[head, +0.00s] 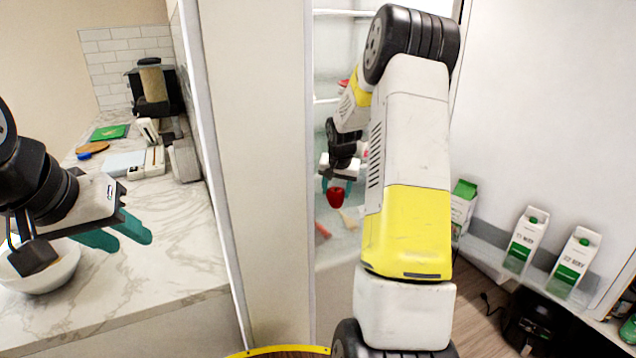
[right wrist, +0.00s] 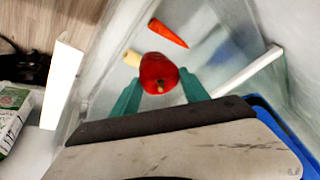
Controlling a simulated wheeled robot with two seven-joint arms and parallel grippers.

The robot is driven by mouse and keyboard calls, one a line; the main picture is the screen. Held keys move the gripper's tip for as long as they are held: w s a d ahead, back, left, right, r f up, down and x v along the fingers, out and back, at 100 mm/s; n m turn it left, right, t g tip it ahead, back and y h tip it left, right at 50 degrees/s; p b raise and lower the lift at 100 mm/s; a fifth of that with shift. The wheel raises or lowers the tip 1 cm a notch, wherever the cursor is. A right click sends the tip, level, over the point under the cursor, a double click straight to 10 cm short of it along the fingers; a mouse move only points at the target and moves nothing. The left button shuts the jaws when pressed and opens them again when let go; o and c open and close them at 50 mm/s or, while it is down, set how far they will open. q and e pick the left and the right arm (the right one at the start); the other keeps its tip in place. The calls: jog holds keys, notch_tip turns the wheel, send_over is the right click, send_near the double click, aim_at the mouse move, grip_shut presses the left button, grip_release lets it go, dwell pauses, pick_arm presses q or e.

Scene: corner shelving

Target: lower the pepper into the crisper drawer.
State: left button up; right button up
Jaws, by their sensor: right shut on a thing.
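The red pepper (head: 336,197) is held in the teal fingertips of my right gripper (head: 336,184), inside the open fridge. In the right wrist view the pepper (right wrist: 158,72) sits between the two fingers, stem towards the camera. Below it is the clear crisper drawer (head: 338,248). An orange carrot (head: 323,230) and a pale vegetable (head: 347,219) lie below the pepper; the carrot (right wrist: 168,33) and pale piece (right wrist: 132,58) also show in the right wrist view. My right arm hides part of the drawer. My left gripper (head: 122,233) has its fingers apart and empty, over the counter.
Milk cartons (head: 525,240) stand in the fridge door rack at right. A white bowl (head: 45,272) sits on the marble counter (head: 170,235) near my left gripper. Fridge shelves are above my right gripper. In the right wrist view a blue edge (right wrist: 290,130) shows at lower right.

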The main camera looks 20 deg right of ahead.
notch_tip(320, 180, down, 8)
jog(key=shift+r, duration=0.2)
dwell(1.1)
jog(key=shift+f, duration=0.95)
dwell(0.8)
jog(key=o, duration=1.4)
